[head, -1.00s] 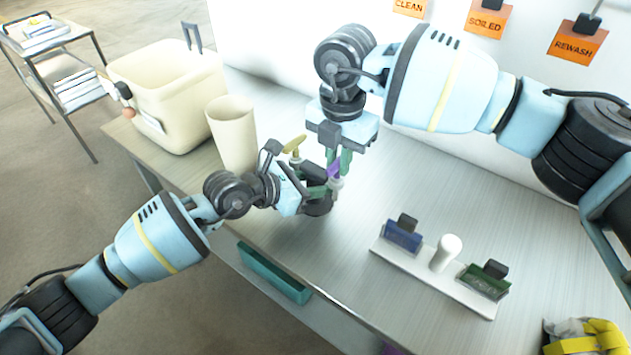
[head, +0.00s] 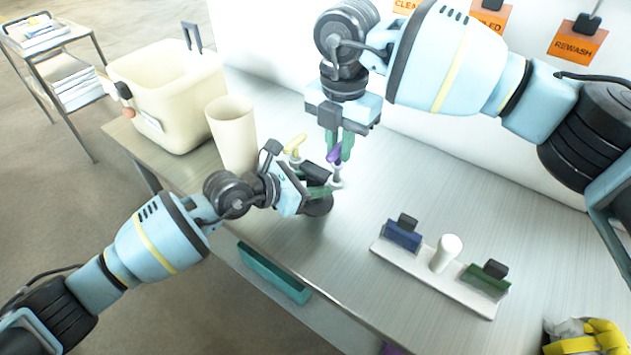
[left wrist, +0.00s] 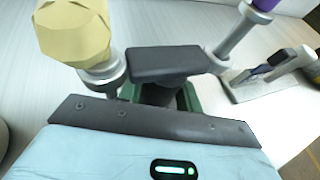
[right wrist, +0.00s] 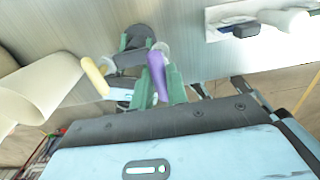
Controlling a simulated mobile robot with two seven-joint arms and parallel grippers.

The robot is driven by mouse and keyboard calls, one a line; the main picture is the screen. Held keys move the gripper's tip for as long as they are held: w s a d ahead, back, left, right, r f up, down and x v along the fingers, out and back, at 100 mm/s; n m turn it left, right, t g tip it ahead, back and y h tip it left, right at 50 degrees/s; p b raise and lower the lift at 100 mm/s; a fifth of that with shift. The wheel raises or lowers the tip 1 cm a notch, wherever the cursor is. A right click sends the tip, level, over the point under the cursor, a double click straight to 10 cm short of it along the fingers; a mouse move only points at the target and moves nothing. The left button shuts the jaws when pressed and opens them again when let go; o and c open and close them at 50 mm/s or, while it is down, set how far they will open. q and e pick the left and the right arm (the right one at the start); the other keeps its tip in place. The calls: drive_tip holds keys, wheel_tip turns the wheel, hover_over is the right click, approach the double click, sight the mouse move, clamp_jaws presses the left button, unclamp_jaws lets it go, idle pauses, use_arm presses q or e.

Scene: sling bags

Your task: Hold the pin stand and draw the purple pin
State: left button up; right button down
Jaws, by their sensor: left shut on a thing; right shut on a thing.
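The pin stand has a dark round base (head: 318,208) on the table and a dark block on top (left wrist: 165,63) with a ring socket at each end. My left gripper (head: 316,182) is shut on the stand below that block. The purple pin (head: 334,155) is in my right gripper (head: 338,146), shut on its head from above. In the left wrist view its grey shaft (left wrist: 241,34) shows above the right socket (left wrist: 215,62); its lower end seems still in or at that socket. A yellow-headed pin (head: 296,144) sits in the other socket, and shows large in the left wrist view (left wrist: 73,30).
A cream cup (head: 232,135) stands close behind my left gripper, beside a cream bin (head: 165,100). A white rack (head: 432,280) with blue and green clips and a white peg lies to the right. The table between is clear. Orange signs hang on the wall.

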sight(307, 184)
drive_tip(key=shift+r, duration=3)
drive_tip(key=shift+r, duration=0.15)
drive_tip(key=shift+r, duration=1.85)
use_arm(q)
drive_tip(key=o, duration=1.1)
drive_tip(key=shift+o, duration=0.2)
drive_tip(key=v, duration=0.8)
drive_tip(key=s+d+n, duration=0.1)
drive_tip(key=s+n+h, duration=0.1)
drive_tip(key=s+d+n+h, duration=0.1)
drive_tip(key=s, duration=0.1)
drive_tip(key=shift+d+f, duration=0.15)
drive_tip(key=shift+d, duration=0.2)
drive_tip(key=shift+s+d+r+n+h, duration=0.15)
drive_tip(key=shift+s+n+h, duration=0.3)
drive_tip(key=shift+n, duration=0.35)
drive_tip(key=shift+s+d+r+n+h, duration=0.1)
drive_tip(key=shift+s+n+h, duration=0.35)
drive_tip(key=shift+n, duration=0.35)
